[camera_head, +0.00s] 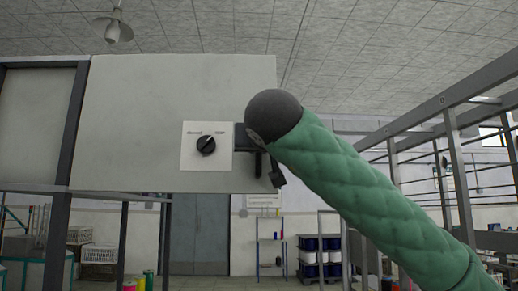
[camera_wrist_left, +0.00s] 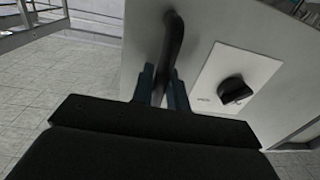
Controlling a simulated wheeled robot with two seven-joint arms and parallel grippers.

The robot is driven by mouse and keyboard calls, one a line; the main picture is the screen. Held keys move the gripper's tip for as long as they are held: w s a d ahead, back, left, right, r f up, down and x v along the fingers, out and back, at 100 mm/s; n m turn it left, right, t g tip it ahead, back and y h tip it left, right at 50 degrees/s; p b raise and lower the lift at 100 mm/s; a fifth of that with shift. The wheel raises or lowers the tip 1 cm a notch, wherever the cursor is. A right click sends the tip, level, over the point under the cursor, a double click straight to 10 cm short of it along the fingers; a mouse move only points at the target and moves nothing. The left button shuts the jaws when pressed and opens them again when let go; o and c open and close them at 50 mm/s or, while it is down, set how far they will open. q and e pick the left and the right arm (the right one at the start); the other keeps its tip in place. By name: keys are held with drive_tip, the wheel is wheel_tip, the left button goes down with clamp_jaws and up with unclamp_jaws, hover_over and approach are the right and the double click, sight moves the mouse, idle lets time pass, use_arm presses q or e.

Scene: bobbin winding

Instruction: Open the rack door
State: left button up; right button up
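The flat grey door panel (camera_head: 170,90) fills the upper left of the head view. It carries a white plate with a black knob (camera_head: 206,145), which also shows in the left wrist view (camera_wrist_left: 234,91). A dark curved handle (camera_wrist_left: 173,45) stands on the panel beside that plate. My left gripper (camera_wrist_left: 162,90) has its two fingers close on either side of the handle, with little gap. In the head view my green-sleeved arm reaches from the lower right to the panel's right edge, and its dark wrist partly hides the handle area. My right gripper is not in view.
Metal rack frames (camera_head: 455,180) with rails stand at the right. A dark post (camera_head: 66,140) borders the panel on the left. Crates (camera_head: 80,235) and blue spools (camera_head: 318,245) stand farther back. Open space lies between the panel and the right-hand racks.

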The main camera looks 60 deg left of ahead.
use_arm(q)
drive_tip(key=shift+o, duration=1.3)
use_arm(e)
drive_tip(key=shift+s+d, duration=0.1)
use_arm(q)
drive_tip(key=shift+d, duration=0.1)
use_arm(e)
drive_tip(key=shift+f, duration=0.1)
use_arm(q)
drive_tip(key=b+v, duration=0.2)
drive_tip(key=v, duration=0.5)
drive_tip(key=shift+s+d, duration=0.15)
drive_tip(key=shift+d, duration=0.1)
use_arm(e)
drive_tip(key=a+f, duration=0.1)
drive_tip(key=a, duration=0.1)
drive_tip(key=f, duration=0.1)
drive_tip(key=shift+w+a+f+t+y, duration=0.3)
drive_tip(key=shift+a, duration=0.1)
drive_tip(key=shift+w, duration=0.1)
